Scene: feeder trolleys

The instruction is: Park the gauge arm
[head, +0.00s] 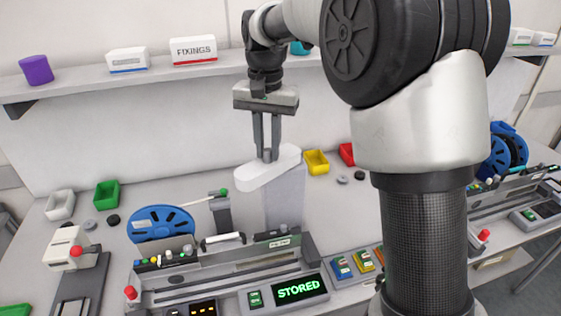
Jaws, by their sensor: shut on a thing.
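The gauge arm appears to be the white, rounded bar (257,177) on top of a grey upright block (285,197), behind the middle feeder. It lies slantwise, its near end toward the lower left. My gripper (267,157) points straight down from above. Its fingers are close together and shut at the bar's top; the exact grip point is too small to make out. A display (300,290) at the front of the middle feeder reads STORED in green letters.
Yellow (316,162) and red (347,154) bins are behind right. A shelf (110,80) with boxes runs along the wall. My arm hides the right middle.

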